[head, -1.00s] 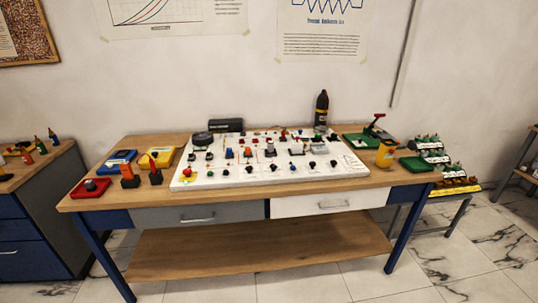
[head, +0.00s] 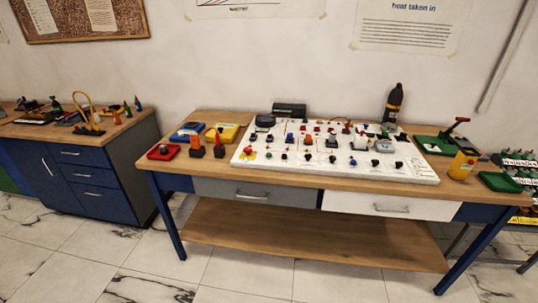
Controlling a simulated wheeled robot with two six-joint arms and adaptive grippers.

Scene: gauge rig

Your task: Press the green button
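A white board (head: 310,171) lies on the wooden table (head: 221,180) and carries several small knobs, buttons and parts in black, red, blue, white and orange. I cannot pick out a green button among them at this size. Green items are at the right end of the table: a green base with a red-tipped lever (head: 443,138) and a flat green piece (head: 500,181) near the front edge. Neither of my grippers is in view.
A blue cabinet (head: 95,180) stands left; tiled floor in front is clear.

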